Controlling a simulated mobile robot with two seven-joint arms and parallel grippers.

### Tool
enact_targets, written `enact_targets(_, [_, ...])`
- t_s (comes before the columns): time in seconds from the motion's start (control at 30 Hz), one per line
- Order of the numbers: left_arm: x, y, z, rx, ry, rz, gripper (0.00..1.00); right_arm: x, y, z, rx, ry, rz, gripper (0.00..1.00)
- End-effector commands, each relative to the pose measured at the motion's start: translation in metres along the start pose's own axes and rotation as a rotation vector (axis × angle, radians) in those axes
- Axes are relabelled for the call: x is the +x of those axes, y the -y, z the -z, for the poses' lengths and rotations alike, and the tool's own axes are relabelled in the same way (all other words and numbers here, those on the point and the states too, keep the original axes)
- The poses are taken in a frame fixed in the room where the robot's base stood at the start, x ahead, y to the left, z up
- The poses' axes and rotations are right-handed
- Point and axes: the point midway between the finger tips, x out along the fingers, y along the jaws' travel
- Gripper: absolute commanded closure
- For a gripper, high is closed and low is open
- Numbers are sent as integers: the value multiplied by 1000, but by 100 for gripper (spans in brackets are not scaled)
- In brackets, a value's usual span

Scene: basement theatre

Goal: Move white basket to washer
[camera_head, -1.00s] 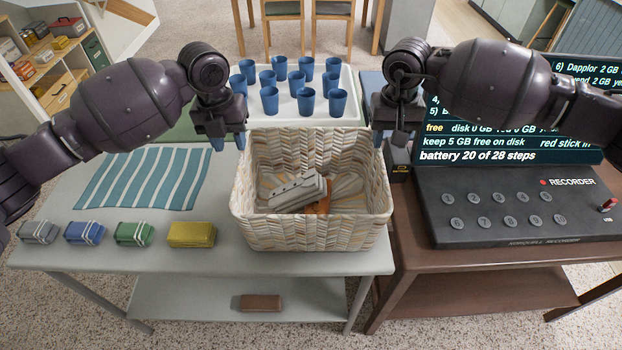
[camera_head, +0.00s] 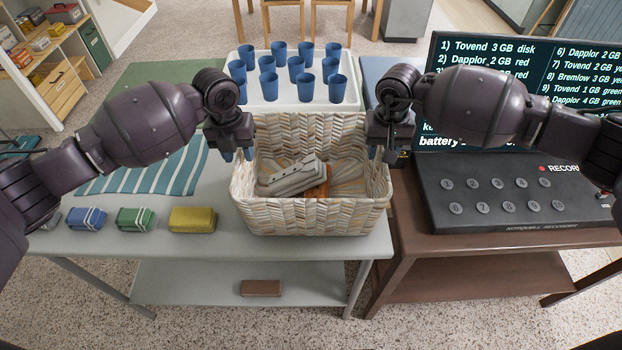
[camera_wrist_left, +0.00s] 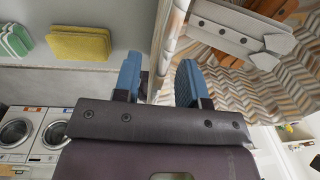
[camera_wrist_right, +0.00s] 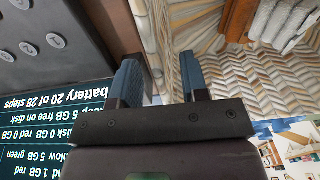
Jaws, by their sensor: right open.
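The white basket (camera_head: 310,220), woven in a white and tan chevron pattern, stands on the grey table (camera_head: 120,240) at its right end. Grey-white items and an orange-brown item lie inside it. My left gripper (camera_head: 236,155) is open at the basket's left rim; in the left wrist view the basket wall (camera_wrist_left: 168,45) shows between its fingers. My right gripper (camera_head: 380,152) is open at the right rim, with the wall (camera_wrist_right: 150,40) between its fingers. Neither gripper is closed on the rim. White washers (camera_wrist_left: 50,130) with round doors show at the lower left of the left wrist view.
A white tray (camera_head: 262,101) with several blue cups is behind the basket. Blue, green and yellow bundles (camera_head: 192,220) and a striped cloth (camera_head: 140,173) lie left. A black recorder panel (camera_head: 510,200) and a text screen (camera_head: 510,75) stand on the brown table to the right.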

Motion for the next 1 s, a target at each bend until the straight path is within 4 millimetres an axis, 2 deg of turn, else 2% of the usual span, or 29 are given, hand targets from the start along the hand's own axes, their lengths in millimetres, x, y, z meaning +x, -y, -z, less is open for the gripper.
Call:
enact_targets(0.1, [15, 1, 0, 0, -1, 1, 62, 15, 0, 0, 0, 2, 0, 59])
enact_targets(0.23, [24, 0, 0, 1, -1, 1, 62, 24, 0, 0, 0, 0, 1, 59])
enact_targets(0.63, [29, 0, 0, 1, 1, 0, 62, 29, 0, 0, -1, -1, 0, 59])
enact_targets(0.67, [29, 0, 0, 1, 1, 0, 63, 29, 0, 0, -1, -1, 0, 60])
enact_targets(0.9, [29, 0, 0, 1, 1, 0, 100, 29, 0, 0, -1, -1, 0, 97])
enact_targets(1.0, [29, 0, 0, 1, 1, 0, 100, 29, 0, 0, -1, -1, 0, 100])
